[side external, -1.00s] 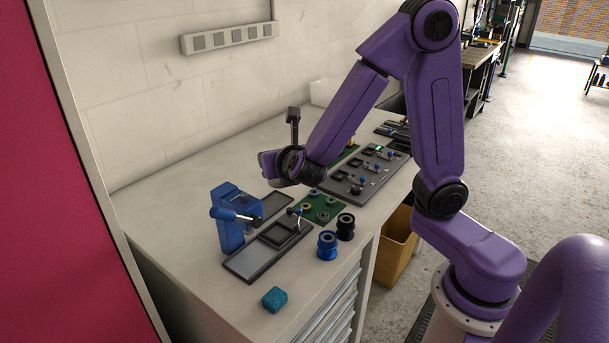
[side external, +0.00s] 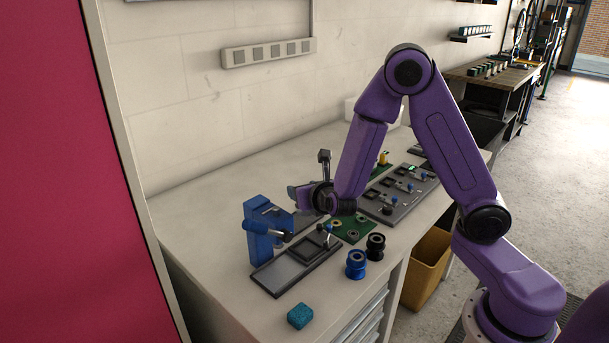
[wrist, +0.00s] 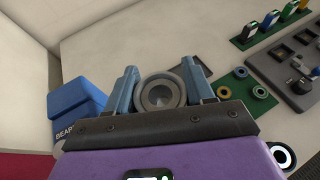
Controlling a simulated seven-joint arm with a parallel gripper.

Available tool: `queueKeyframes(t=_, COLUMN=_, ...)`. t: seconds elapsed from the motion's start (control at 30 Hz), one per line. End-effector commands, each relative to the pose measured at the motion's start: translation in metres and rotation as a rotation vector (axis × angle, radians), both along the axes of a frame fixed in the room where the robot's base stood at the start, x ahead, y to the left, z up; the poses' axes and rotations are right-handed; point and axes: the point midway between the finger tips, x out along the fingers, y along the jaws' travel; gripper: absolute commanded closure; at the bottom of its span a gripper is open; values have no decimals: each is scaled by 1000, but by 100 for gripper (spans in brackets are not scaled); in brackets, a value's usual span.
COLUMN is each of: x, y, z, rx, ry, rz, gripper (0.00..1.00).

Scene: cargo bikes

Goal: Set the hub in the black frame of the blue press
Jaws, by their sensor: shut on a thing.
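My gripper (side external: 306,199) hangs above the bench, behind and to the right of the blue press (side external: 262,232). In the wrist view its two blue-grey fingers (wrist: 158,88) are shut on a round grey hub (wrist: 160,95) with a dark centre. The hub is hard to make out in the side view. The black frame (side external: 325,244) is a square on the grey base plate in front of the press and looks empty. The press shows at the left of the wrist view (wrist: 75,103), with lettering partly hidden by my gripper.
A blue spool (side external: 356,265) and a black spool (side external: 376,247) stand right of the base plate. A green mat (side external: 347,230) with rings lies behind them. A grey fixture board (side external: 385,212) is farther back. A teal sponge (side external: 300,316) lies at the front.

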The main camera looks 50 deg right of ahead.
Motion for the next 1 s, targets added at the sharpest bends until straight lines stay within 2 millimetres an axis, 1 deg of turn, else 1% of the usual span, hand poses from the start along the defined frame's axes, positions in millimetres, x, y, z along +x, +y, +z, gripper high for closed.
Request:
queueKeyframes(t=0.03, x=0, y=0, z=-9, rx=-3, ry=4, rz=0, gripper=85)
queueKeyframes(t=0.1, x=0, y=0, z=-19, rx=-4, ry=4, rz=1, gripper=85)
queueKeyframes(t=0.3, x=0, y=0, z=-46, rx=-2, ry=2, rz=1, gripper=85)
queueKeyframes(t=0.4, x=0, y=0, z=-56, rx=-2, ry=0, rz=-1, gripper=85)
queueKeyframes(t=0.5, x=0, y=0, z=-63, rx=-1, ry=1, rz=-1, gripper=85)
queueKeyframes(t=0.83, x=0, y=0, z=-76, rx=0, ry=-2, rz=1, gripper=85)
queueKeyframes(t=1.0, x=0, y=0, z=-88, rx=-1, ry=0, rz=0, gripper=85)
